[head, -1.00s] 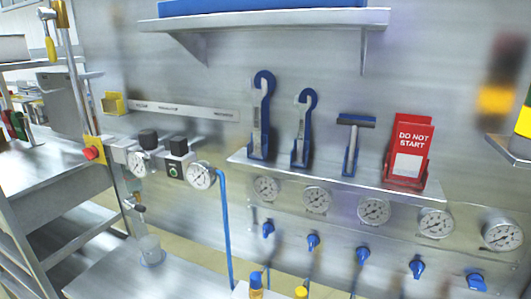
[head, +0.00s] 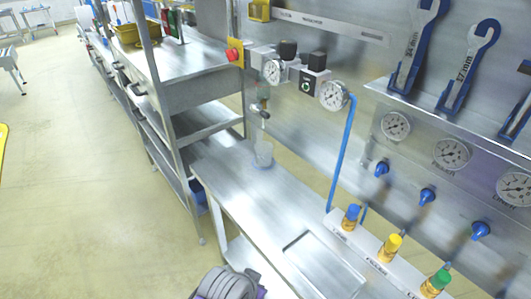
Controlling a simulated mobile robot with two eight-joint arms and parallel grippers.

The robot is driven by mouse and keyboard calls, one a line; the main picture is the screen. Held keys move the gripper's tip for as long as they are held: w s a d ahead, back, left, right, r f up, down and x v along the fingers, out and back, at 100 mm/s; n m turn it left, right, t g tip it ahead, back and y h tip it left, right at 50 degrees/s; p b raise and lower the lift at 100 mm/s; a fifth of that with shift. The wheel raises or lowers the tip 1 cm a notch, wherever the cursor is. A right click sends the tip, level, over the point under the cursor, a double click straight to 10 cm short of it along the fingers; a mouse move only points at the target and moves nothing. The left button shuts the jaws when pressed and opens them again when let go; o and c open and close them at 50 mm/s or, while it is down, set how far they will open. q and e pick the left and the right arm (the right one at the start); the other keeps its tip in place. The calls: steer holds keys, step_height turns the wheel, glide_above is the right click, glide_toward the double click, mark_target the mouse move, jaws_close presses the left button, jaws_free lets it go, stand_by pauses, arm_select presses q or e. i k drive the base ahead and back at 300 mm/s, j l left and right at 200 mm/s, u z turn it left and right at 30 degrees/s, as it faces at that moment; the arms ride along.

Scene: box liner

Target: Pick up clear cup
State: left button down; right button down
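The clear cup (head: 263,155) stands upright on the narrow steel bench (head: 222,172), near its far end. It is see-through and its outline is faint. It sits below a small tap (head: 260,111) on the wall panel. Neither of my grippers can be made out. A grey ribbed part with purple edges, likely mine, shows at the bottom edge, well apart from the cup.
A white rack with blue-, yellow- and green-capped bottles (head: 391,248) stands along the bench's right side. A recessed tray (head: 322,268) lies in the bench top. Gauges and a blue hose (head: 343,150) are on the wall. Open floor (head: 75,190) lies to the left.

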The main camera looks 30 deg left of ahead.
mark_target(263, 149)
steer(key=k+j+u, duration=0.15)
steer(key=i+j+u, duration=0.2)
steer(key=i+j, duration=0.45)
steer(key=i, duration=0.25)
